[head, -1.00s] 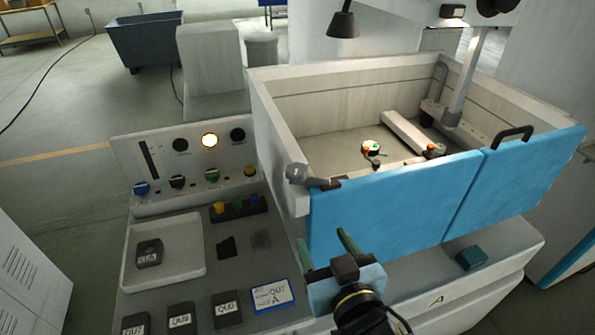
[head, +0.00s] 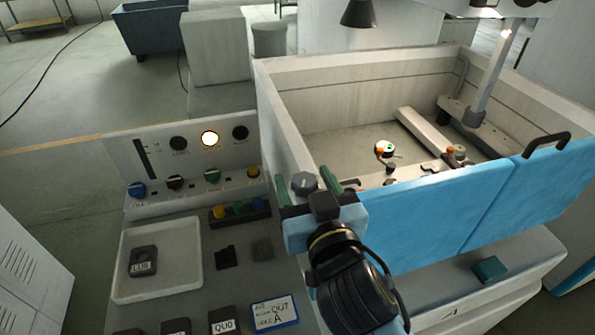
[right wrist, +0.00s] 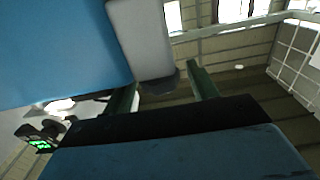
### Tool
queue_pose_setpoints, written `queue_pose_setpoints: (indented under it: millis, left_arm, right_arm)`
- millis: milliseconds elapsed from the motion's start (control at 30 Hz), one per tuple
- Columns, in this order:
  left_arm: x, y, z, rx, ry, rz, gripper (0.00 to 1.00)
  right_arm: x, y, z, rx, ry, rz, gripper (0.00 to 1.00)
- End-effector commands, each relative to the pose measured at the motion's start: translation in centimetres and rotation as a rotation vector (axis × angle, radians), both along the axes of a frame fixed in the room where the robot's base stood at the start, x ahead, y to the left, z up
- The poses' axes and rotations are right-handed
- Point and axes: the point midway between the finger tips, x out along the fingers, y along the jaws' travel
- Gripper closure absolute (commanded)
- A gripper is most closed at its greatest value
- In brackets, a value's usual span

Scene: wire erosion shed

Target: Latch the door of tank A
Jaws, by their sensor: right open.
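The blue front of tank A has a left panel (head: 440,215) and a right panel (head: 535,185) with a black handle (head: 547,143). Both stand across the tank's front, edge to edge. A grey latch knob (head: 304,183) sits at the tank's front left corner, beside the left panel's end. My right gripper (head: 306,180) is open, and in the head view its green fingers lie on either side of the knob. In the right wrist view, a dark rounded end (right wrist: 161,82) shows between the fingers, near the blue panel (right wrist: 60,50). The latch's lever is hidden. My left gripper is out of view.
A white tray (head: 125,285) holds a dark block. Several labelled blocks and a card (head: 274,312) lie in front. A teal block (head: 490,269) rests on the right ledge.

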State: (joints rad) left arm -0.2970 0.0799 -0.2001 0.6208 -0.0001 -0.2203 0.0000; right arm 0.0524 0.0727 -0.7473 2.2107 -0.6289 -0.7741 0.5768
Motion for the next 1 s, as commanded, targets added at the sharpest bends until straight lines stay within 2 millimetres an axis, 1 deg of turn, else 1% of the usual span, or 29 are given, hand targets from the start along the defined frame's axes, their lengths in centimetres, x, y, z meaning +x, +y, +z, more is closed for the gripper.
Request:
queue_pose_setpoints:
  millis: [367, 400, 700, 733, 867, 1000]
  left_arm:
    - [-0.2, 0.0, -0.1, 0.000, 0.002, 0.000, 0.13]
    - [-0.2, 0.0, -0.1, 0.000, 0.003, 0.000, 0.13]
    - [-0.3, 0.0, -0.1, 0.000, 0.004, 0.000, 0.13]
    - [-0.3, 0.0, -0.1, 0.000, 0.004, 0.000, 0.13]
    - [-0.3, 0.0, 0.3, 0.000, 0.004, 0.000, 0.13]
    - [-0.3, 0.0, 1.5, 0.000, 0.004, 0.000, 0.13]
  right_arm:
    - [0.3, 0.1, 0.0, 0.000, 0.001, -0.005, 0.42]
    - [0.3, 0.1, 0.0, 0.000, 0.001, -0.005, 0.43]
    - [0.3, 0.1, 0.0, 0.000, 0.001, -0.005, 0.82]
    - [0.3, 0.1, 0.0, 0.000, 0.001, -0.005, 0.85]
    - [0.3, 0.1, 0.1, -0.003, 0.001, 0.014, 0.85]
    - [0.4, 0.0, 0.2, -0.007, 0.001, 0.079, 0.85]
